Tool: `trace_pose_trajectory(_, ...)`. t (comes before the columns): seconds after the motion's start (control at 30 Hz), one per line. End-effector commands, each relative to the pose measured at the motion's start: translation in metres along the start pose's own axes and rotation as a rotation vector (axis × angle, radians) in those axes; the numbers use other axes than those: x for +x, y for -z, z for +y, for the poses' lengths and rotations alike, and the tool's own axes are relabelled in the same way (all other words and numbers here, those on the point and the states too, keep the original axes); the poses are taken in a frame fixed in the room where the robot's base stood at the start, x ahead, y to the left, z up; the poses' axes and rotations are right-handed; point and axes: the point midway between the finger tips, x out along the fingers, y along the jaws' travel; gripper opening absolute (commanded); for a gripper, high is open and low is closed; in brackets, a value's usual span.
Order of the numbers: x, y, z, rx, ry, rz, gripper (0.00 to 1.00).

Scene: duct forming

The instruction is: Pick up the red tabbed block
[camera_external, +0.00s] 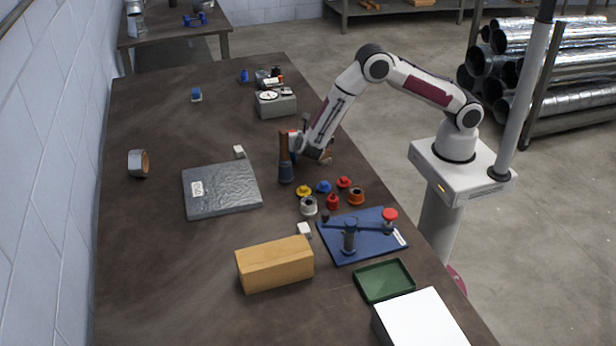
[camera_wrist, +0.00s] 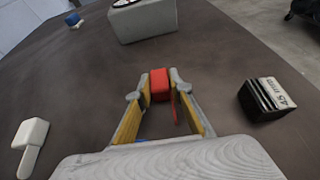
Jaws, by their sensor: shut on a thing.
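The red tabbed block (camera_wrist: 160,84) is between the two fingertips of my gripper (camera_wrist: 159,88) in the wrist view. The fingers, with yellow inner pads, press on it from both sides, and a thin red tab hangs down by the right finger. Past the fingertips lies dark tabletop, and I cannot tell whether the block touches it. The block is hard to make out there.
A grey box with a dial (camera_external: 276,103) stands beyond my gripper. A dark block with a white label (camera_wrist: 266,98) is to the right in the wrist view. Several coloured knobs (camera_external: 333,201) and a blue fixture plate (camera_external: 375,247) lie nearer. A grey slab (camera_external: 225,190) is left.

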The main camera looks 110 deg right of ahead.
Motion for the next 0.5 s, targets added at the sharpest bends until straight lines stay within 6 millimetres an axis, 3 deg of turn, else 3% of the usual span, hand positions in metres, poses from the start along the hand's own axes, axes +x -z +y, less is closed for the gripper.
trace_pose_trajectory(0.5,-0.006,-0.014,0.0,0.001,-0.001,-0.001,0.0)
